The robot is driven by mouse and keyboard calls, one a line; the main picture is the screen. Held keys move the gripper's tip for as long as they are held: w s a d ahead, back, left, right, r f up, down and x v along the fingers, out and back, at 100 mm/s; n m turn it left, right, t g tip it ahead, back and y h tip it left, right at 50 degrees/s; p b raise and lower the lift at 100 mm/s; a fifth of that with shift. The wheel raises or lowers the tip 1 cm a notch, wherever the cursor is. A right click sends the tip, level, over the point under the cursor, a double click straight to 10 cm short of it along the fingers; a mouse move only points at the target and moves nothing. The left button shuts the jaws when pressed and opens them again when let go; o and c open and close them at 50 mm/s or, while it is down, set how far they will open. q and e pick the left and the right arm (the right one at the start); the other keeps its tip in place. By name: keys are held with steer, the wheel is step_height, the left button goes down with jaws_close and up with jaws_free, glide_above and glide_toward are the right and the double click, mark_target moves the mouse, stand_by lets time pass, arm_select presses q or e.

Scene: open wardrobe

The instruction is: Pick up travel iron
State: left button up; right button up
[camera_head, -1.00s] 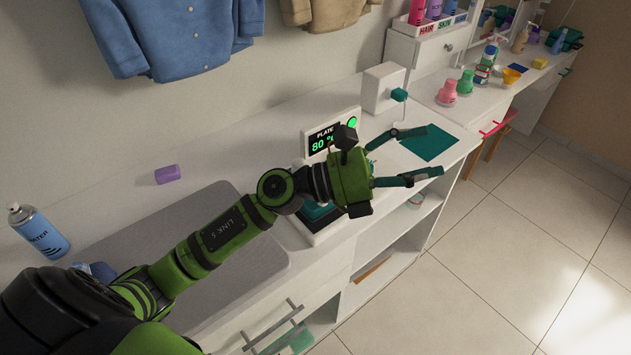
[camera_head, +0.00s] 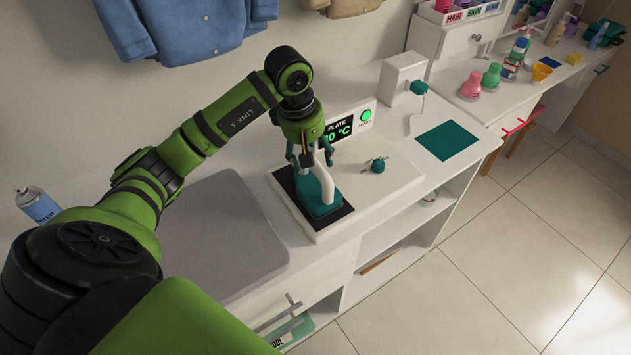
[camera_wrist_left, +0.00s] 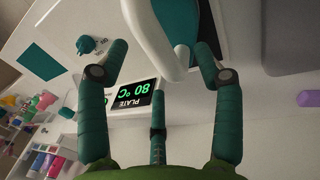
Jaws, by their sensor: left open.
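The travel iron (camera_head: 314,203) has a teal body and a white curved handle. It stands on the dark pad of the white heating plate unit (camera_head: 371,213). My left gripper (camera_head: 310,158) points down over the iron, open, with its teal fingers at the handle. In the left wrist view the white handle (camera_wrist_left: 165,62) passes between the open fingers (camera_wrist_left: 160,60), and the teal body (camera_wrist_left: 185,18) shows behind it. I cannot tell whether a finger touches the handle. My right gripper is not in view.
A display panel (camera_head: 345,128) stands behind the plate, with a teal knob (camera_head: 378,165) on the unit. A grey padded board (camera_head: 222,225) lies to the left. A teal mat (camera_head: 447,140) and white box (camera_head: 401,78) are to the right. Blue spray can (camera_head: 38,206) stands far left.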

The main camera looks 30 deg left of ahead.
mark_target(317, 161)
arm_select(q)
steer(key=f, duration=0.1)
steer(key=f+p, duration=0.1)
steer(key=w+f, duration=0.1)
steer(key=shift+d+f+p, duration=0.25)
steer(key=shift+d+p, duration=0.05)
steer(key=shift+d, duration=0.1)
steer(key=shift+f, duration=0.35)
steer(key=c, duration=1.3)
steer(key=shift+o, duration=0.2)
steer(key=shift+w, duration=0.1)
steer(key=shift+r, duration=0.15)
